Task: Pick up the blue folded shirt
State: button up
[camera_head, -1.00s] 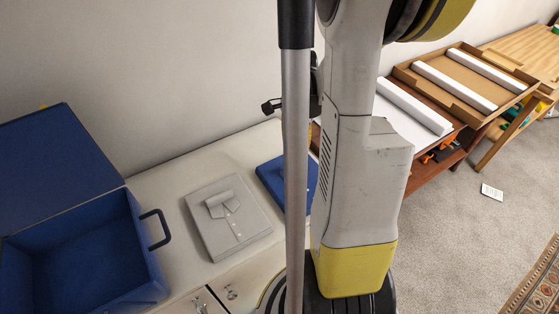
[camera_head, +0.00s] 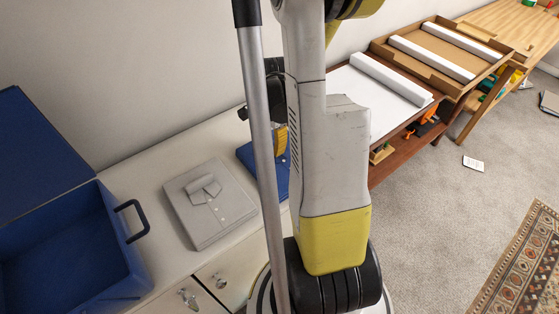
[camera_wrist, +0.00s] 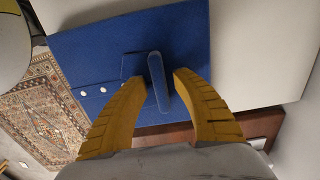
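The blue folded shirt (camera_head: 277,184) lies on the pale cabinet top, partly hidden behind my arm. In the wrist view the blue shirt (camera_wrist: 95,50) fills the middle, with white buttons and a raised blue collar strip. My gripper (camera_wrist: 158,77) is open, with its yellow fingers on either side of the raised strip. A gap shows between the strip and at least the right finger; contact on the left is unclear. In the head view a yellow finger (camera_head: 281,141) shows just over the shirt, mostly blocked by my arm.
A grey folded shirt (camera_head: 212,214) lies to the left on the cabinet top (camera_head: 150,172). An open blue box (camera_head: 115,265) with a dark handle stands further left. The wall is close behind. A brown table (camera_head: 393,155) with a white roll stands right.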

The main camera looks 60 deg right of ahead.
grip_shut()
jog(key=shift+r, duration=0.1)
